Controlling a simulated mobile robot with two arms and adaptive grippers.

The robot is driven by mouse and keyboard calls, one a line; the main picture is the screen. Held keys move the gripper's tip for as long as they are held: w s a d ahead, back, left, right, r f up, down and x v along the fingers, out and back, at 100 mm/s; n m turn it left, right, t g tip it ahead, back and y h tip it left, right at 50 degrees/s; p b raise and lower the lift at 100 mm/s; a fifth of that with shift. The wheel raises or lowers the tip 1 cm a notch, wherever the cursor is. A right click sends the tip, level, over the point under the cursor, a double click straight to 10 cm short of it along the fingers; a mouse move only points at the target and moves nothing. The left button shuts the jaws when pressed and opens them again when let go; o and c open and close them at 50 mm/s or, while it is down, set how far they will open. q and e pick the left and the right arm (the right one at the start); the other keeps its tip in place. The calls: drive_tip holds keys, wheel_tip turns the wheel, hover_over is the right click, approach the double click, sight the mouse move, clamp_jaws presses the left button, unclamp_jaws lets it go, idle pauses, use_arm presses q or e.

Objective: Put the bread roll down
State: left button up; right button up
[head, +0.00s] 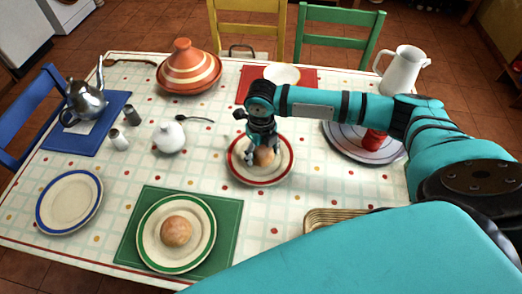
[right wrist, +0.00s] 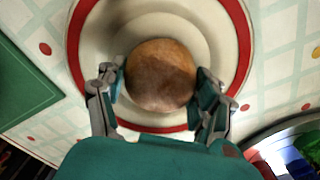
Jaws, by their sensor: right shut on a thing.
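A round brown bread roll (right wrist: 160,75) is between the fingers of my right gripper (head: 262,152), which is shut on it. The roll also shows in the head view (head: 264,157), partly covered by the fingers. It is over the middle of a red-rimmed plate (head: 237,170); I cannot tell whether it touches the plate. In the right wrist view the red rim (right wrist: 240,30) surrounds the roll. A second bread roll (head: 176,231) lies on a green-rimmed plate (head: 145,240) on a green placemat. My left gripper is not in view.
A white sugar pot (head: 169,138), salt and pepper shakers, and a teapot (head: 84,101) stand to the left. A tagine (head: 189,70) is at the back, a white jug (head: 402,70) at back right. A wicker tray (head: 325,220) is near my right arm. An empty blue-rimmed plate (head: 69,201) is at left.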

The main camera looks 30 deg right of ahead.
sight(261, 148)
drive_tip(key=o, duration=1)
wheel_tip(261, 148, up, 12)
idle(0.6)
